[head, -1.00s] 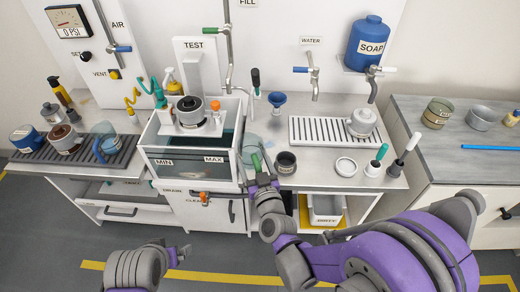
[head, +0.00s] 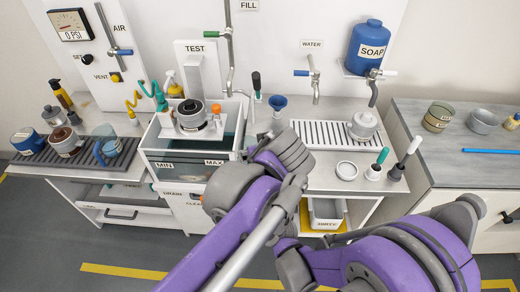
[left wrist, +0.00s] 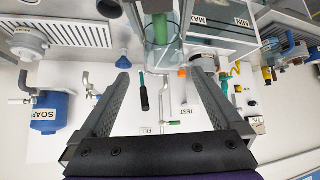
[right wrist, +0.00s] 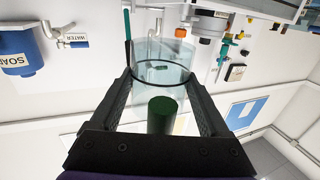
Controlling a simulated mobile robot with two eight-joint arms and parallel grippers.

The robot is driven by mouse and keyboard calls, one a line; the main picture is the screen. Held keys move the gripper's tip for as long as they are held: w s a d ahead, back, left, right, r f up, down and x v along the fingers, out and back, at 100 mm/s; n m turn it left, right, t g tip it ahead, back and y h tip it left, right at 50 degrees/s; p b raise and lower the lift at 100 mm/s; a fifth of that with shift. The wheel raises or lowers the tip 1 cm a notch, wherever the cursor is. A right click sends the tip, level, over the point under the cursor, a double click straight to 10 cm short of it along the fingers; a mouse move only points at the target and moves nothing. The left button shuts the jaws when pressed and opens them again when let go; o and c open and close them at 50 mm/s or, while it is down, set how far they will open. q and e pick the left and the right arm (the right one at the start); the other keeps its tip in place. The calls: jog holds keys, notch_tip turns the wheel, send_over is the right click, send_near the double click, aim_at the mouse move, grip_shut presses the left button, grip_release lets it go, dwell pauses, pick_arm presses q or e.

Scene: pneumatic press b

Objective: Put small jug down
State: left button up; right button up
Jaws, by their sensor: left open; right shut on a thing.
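The small jug is a clear, glass-like cylinder with a green handle. In the right wrist view the jug (right wrist: 150,56) lies just beyond my right gripper (right wrist: 160,80), which is shut on its green handle (right wrist: 162,116). In the left wrist view the jug (left wrist: 154,28) shows at the top centre, ahead of my left gripper (left wrist: 160,70). The left gripper is open, with nothing between its fingers. In the head view my left arm hides the jug and both gripper tips. Whether the jug touches the worktop cannot be told.
The water tank (head: 190,158) stands left of my arms, with the test pot (head: 192,114) above it. A soap bottle (head: 367,46) hangs behind.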

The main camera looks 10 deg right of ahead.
pick_arm(q)
jog(key=x, duration=1)
jog(key=shift+w+f, duration=0.25)
jog(key=shift+f, duration=0.05)
jog(key=c, duration=1.2)
jog(key=shift+c, duration=0.2)
pick_arm(e)
jog(key=o, duration=1.3)
